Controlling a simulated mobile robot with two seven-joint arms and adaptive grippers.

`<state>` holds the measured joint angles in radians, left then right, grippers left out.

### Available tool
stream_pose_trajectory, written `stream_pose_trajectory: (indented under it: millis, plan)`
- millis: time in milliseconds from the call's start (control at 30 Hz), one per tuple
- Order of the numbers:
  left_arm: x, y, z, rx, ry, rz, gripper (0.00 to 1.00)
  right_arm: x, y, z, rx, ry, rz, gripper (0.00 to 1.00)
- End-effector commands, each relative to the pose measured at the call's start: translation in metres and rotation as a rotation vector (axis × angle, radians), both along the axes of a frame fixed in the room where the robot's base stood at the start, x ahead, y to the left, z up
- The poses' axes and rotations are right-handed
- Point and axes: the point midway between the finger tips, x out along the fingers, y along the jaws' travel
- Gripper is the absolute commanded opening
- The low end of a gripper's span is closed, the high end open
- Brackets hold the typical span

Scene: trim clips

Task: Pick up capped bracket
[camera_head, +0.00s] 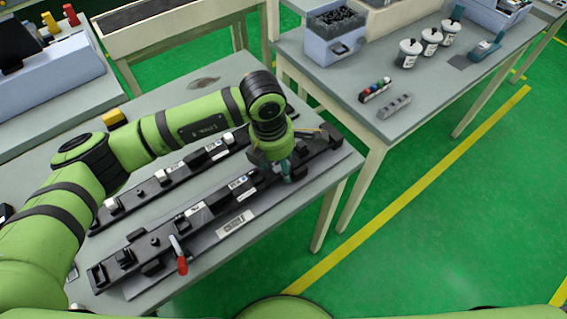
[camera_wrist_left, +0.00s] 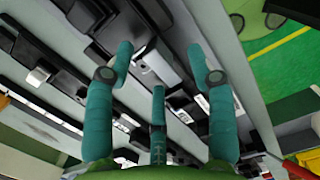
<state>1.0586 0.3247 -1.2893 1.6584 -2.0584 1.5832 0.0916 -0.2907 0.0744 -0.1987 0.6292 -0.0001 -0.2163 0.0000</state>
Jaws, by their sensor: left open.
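My left gripper (camera_head: 285,170) hangs over the far right part of the nearer black fixture rail (camera_head: 160,238). Its teal fingers are spread open and empty in the left wrist view (camera_wrist_left: 158,65). Between and beyond the fingertips lies a dark bracket-like part with a pale grey block (camera_wrist_left: 160,66) on the rail. I cannot tell for sure that it is the capped bracket, nor whether a finger touches it. In the head view the gripper hides most of that spot. My right gripper does not show.
A second black rail (camera_head: 140,199) with small white parts lies behind the nearer one. A red-handled clamp (camera_head: 181,262) stands at the near rail's front. A side table at right holds a blue bin (camera_head: 335,40), white jars (camera_head: 409,53) and small blocks. Green floor is clear on the right.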

Motion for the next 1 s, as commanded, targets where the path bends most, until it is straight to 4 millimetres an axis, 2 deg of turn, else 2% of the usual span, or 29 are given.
stream_pose_trajectory:
  millis: [67,167,200,233,433,733,867,967,1000]
  plan:
    - [0.000,0.000,0.000,0.000,0.000,0.000,0.56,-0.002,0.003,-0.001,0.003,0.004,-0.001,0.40]
    - [0.000,0.000,0.000,0.000,0.000,0.000,0.20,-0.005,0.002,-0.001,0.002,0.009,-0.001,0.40]
    - [0.000,0.000,0.000,0.000,0.000,0.000,0.05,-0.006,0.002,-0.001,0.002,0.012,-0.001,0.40]
    - [0.000,0.000,0.000,0.000,0.000,0.000,0.02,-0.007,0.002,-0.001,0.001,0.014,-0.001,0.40]
    - [0.000,0.001,0.000,0.003,0.001,0.001,0.01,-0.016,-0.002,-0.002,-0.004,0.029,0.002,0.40]
    - [0.001,0.002,0.004,0.005,0.002,0.003,0.01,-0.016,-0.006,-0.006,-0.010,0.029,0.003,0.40]
    - [0.001,0.002,0.017,0.004,-0.002,0.001,0.01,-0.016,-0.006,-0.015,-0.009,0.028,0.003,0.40]
    - [0.002,0.001,0.035,0.002,-0.005,0.002,0.00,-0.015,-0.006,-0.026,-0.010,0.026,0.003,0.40]
    - [-0.002,-0.005,0.041,0.000,-0.005,-0.004,0.00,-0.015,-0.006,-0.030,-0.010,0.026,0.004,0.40]
